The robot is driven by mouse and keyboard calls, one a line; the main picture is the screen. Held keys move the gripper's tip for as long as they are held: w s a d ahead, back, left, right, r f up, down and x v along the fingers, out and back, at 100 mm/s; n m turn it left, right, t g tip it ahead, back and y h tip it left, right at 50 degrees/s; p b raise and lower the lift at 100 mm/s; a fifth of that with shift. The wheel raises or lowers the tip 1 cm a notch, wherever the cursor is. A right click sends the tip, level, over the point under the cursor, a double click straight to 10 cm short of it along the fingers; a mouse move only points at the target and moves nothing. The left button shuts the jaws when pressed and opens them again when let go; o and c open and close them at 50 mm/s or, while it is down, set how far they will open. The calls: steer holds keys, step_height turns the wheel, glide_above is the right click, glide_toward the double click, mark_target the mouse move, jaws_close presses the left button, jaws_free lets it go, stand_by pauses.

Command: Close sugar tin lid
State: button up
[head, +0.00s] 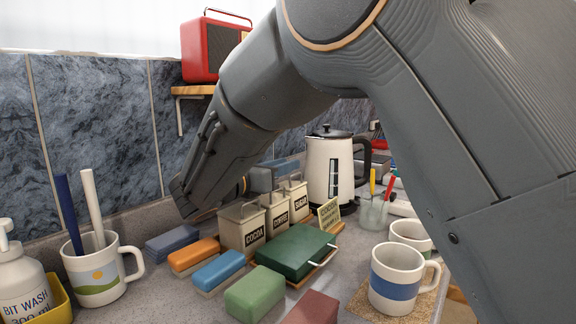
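The sugar tin (299,203) is a cream box with a dark SUGAR label, at the right end of a row of three tins on a wooden base. Beside it stand the coffee tin (278,218) and the cocoa tin (241,233). Wire loops show at the tin tops. The sugar tin's lid is too small and cluttered to tell whether it is raised. My gripper (284,172) is a small grey-blue shape just behind and above the tins, largely hidden by my arm. I cannot see its fingers clearly, nor whether it touches a tin.
A cream kettle (322,166) stands right of the tins. A green box (296,250) with a wire handle and a small sign (329,214) are in front. Several coloured blocks, mugs (396,279) and a pump bottle (20,285) crowd the counter. A red radio (206,48) sits on a shelf above.

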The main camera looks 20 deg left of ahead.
steer(key=v, duration=0.6)
steer(key=shift+w, duration=0.1)
